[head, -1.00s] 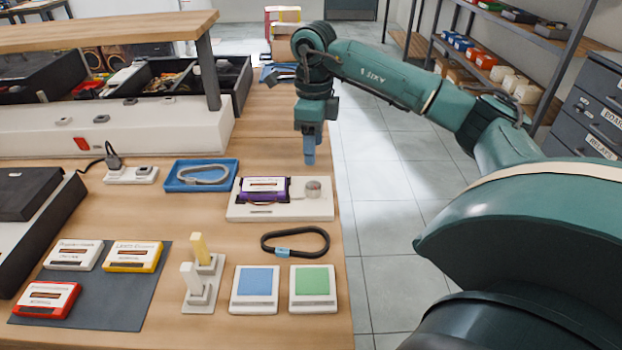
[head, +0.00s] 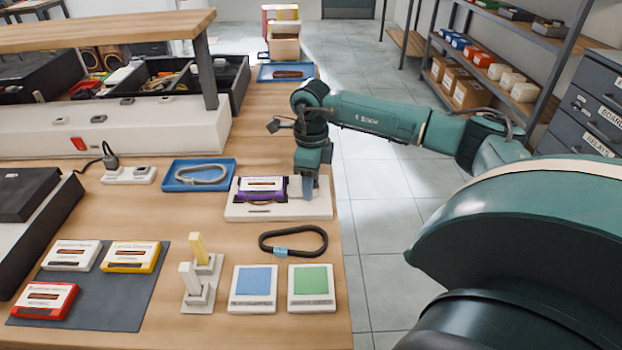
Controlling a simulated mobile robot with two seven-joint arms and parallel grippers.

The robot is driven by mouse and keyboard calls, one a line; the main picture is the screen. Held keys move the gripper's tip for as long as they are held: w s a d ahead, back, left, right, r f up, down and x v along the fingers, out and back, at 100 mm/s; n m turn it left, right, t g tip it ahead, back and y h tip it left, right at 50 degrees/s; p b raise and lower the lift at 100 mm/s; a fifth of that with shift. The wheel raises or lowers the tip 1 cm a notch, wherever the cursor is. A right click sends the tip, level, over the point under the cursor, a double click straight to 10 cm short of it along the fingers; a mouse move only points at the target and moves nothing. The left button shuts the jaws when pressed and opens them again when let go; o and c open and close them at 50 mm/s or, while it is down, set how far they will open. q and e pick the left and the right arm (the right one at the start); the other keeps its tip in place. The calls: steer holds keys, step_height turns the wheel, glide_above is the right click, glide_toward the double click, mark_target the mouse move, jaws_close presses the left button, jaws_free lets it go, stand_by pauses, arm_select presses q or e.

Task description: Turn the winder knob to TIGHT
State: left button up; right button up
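The winder (head: 250,211) is a white base plate on the bench, with a purple cassette (head: 262,188) seated on its left part. My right gripper (head: 308,192) points down over the right part of the winder, where the round grey knob sits. The gripper's fingers cover the knob, so I cannot see the knob's setting or whether the fingers touch it. I cannot tell whether the fingers are apart or closed. My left gripper is not in view.
A blue tray (head: 171,187) with a grey cable lies left of the winder. A black belt loop (head: 267,251) lies in front, with blue (head: 238,306) and green (head: 318,308) pads nearer. Labelled cassettes lie on a dark mat (head: 107,300). The bench edge is close on the right.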

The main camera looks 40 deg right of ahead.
steer(key=c, duration=0.8)
steer(key=shift+c, duration=0.2)
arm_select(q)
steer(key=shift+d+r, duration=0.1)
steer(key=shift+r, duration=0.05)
arm_select(e)
steer(key=shift+m, duration=0.4)
steer(key=m, duration=0.2)
steer(key=shift+r+m+p, duration=0.1)
steer(key=shift+m+p, duration=0.25)
steer(key=shift+m, duration=0.05)
steer(key=m, duration=0.4)
steer(key=shift+m+p, duration=0.3)
steer(key=shift+p, duration=0.1)
steer(key=m, duration=0.3)
steer(key=shift+m+p, duration=0.3)
steer(key=shift+p, duration=0.05)
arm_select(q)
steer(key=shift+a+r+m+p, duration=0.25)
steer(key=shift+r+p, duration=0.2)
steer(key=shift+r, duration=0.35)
arm_select(e)
steer(key=shift+d+m, duration=0.1)
steer(key=shift+m, duration=1.8)
